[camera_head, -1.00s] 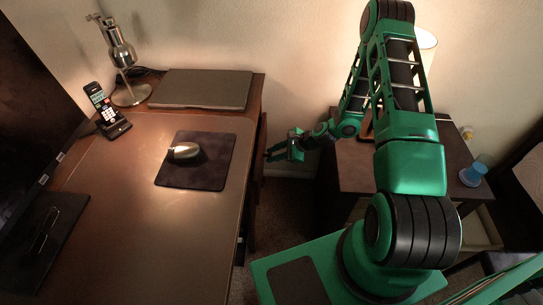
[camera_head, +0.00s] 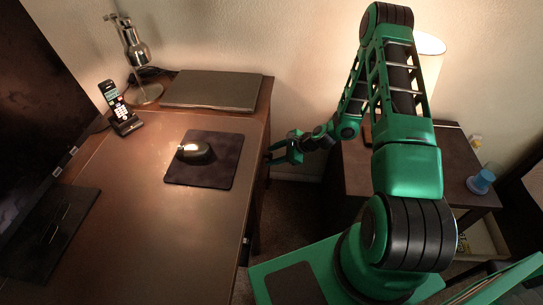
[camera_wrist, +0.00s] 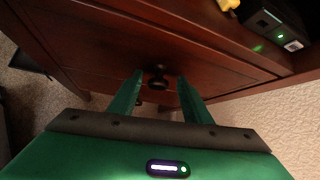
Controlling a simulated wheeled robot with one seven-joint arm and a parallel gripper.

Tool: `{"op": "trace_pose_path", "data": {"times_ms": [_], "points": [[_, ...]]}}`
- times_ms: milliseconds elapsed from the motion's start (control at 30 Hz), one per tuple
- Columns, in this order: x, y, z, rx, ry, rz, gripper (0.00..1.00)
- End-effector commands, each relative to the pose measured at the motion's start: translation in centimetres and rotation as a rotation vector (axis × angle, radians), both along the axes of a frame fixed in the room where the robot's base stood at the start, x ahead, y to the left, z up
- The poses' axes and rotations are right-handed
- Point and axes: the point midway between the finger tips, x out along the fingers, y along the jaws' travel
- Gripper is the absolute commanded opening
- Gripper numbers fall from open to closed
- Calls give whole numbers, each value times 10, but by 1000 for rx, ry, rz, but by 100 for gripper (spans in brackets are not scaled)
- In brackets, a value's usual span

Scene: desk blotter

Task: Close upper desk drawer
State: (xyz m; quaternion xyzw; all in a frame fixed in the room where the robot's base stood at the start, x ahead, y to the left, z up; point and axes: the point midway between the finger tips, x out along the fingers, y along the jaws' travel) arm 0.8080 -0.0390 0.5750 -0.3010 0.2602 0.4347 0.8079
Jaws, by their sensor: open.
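The desk (camera_head: 160,240) fills the left of the head view, its right side facing my arm. A narrow dark wooden strip, seemingly the upper drawer's front (camera_head: 264,150), shows beyond its right edge; how far it stands out is hard to tell. My gripper (camera_head: 272,154) is at that edge, pointing left. In the wrist view, my gripper (camera_wrist: 158,88) is open, its two green fingers apart. A dark round knob (camera_wrist: 157,77) on a reddish-brown wooden front (camera_wrist: 90,55) appears between the fingertips. I cannot tell whether they touch the wood.
A mouse (camera_head: 196,149) on a dark pad (camera_head: 212,172), a closed laptop (camera_head: 212,91), a phone (camera_head: 118,107) and a lamp (camera_head: 137,50) are on the desk. A black box (camera_wrist: 272,22) shows in the wrist view.

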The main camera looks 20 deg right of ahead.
Motion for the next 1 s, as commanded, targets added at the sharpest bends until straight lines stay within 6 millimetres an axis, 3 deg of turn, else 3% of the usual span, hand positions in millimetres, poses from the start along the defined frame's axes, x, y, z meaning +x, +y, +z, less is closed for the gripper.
{"op": "trace_pose_path", "data": {"times_ms": [600, 1000], "points": [[-43, -52, 64, -1, 0, -2, 44], [-49, -58, 72, 0, 0, -1, 44]]}}
